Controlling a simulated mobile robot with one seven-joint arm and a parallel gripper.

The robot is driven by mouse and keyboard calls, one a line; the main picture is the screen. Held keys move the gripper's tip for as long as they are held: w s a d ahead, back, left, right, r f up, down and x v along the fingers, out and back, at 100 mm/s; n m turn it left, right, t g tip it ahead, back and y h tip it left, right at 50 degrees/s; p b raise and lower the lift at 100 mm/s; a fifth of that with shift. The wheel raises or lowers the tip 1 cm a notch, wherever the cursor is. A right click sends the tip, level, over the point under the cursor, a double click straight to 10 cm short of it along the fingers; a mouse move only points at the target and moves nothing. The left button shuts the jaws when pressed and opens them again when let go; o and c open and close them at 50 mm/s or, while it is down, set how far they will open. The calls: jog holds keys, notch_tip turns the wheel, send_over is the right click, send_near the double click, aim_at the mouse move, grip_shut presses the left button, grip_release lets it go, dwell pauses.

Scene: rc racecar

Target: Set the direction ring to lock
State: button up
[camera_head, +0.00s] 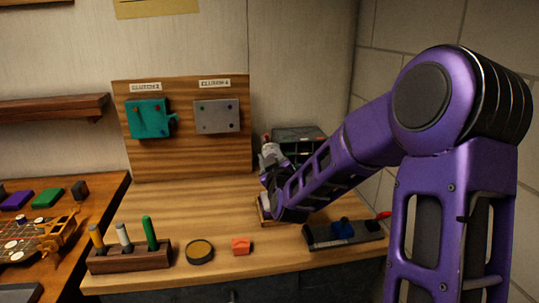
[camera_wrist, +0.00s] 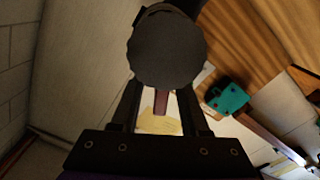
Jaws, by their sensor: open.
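In the wrist view my gripper (camera_wrist: 161,104) has its two dark fingers apart. A large dark round part with a ridged edge (camera_wrist: 167,47) fills the view just beyond the fingertips. A thin reddish strip (camera_wrist: 161,102) shows between the fingers; I cannot tell whether it belongs to the round part. In the head view a grey-white item with a red top (camera_head: 269,152) stands at the end of my arm, and my wrist partly hides it. I cannot make out which part is the direction ring, or any lock mark. Contact with the fingers cannot be told.
A wooden backboard (camera_head: 185,165) carries a teal box (camera_head: 148,118) and a grey plate (camera_head: 217,116). A screwdriver rack (camera_head: 130,258), a round tin (camera_head: 200,251), an orange block (camera_head: 241,246) and a dark tray (camera_head: 330,243) stand on the bench. The bench's middle is clear.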

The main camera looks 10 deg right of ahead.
grip_shut()
jog(key=shift+d+b, duration=0.1)
jog(key=shift+b, duration=0.25)
jog(key=m+b, duration=0.1)
jog(key=d+m+b, duration=0.1)
jog(key=shift+r+m, duration=0.15)
jog(key=shift+m, duration=0.25)
jog(key=shift+d+r+m+b, duration=0.1)
jog(key=shift+d+m+b, duration=0.15)
jog(key=shift+m+b, duration=0.4)
jog(key=shift+d+r+m+b, duration=0.1)
jog(key=shift+d+m+b, duration=0.2)
jog(key=shift+m, duration=0.55)
grip_release()
